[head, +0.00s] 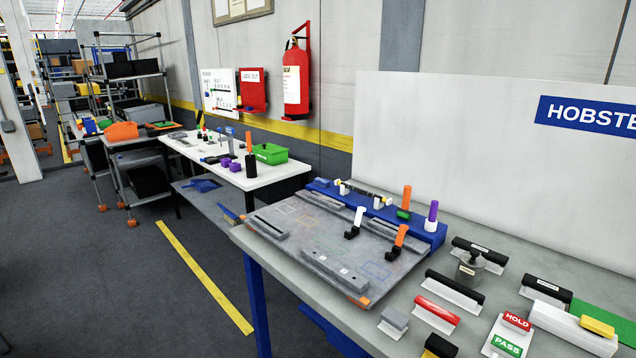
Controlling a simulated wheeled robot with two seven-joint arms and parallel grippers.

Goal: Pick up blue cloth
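I cannot make out anything that is surely a blue cloth. A flat blue item (202,185) lies on the lower shelf under the white table; it is too small to tell whether it is cloth or a dustpan. Neither of my grippers shows in the head view.
A grey workbench (300,275) with a metal fixture plate (340,240) and several tools fills the right front. Behind it stand a white table (285,173) with a green bin (270,154) and a cart (140,138). The floor at left, with a yellow line (203,275), is clear.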

